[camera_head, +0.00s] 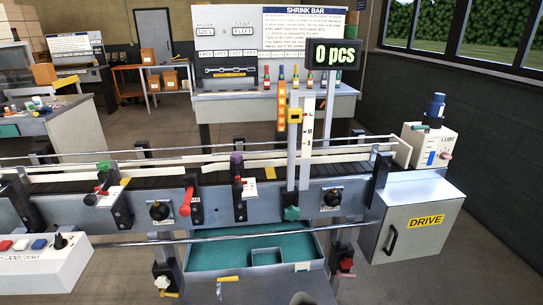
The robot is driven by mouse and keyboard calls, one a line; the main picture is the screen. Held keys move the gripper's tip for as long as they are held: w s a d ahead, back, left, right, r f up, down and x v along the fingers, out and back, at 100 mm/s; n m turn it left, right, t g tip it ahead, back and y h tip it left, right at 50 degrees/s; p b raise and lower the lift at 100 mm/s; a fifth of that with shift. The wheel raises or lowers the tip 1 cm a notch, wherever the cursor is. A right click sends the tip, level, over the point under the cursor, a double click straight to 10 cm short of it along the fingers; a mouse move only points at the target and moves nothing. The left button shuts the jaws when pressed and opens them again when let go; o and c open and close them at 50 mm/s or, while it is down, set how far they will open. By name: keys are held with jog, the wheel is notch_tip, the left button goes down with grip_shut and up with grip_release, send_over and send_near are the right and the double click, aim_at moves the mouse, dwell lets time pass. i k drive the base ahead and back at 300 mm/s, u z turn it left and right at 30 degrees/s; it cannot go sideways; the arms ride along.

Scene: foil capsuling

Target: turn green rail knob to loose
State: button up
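A similar bracket further right carries a purple knob (236,157). A teal-green star knob (291,213) sits low on the conveyor's front, below the upright scale post.
The conveyor (220,186) runs across the picture, with a red lever (187,200) and black knobs on its front. A button box (45,262) stands at front left. A grey DRIVE cabinet (415,230) is at the right. A green-lined tray (225,256) lies below.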

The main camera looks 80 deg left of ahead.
aim_at(104, 166)
jog(key=u, duration=2.45)
jog(key=i, duration=0.45)
jog(key=u, duration=1.45)
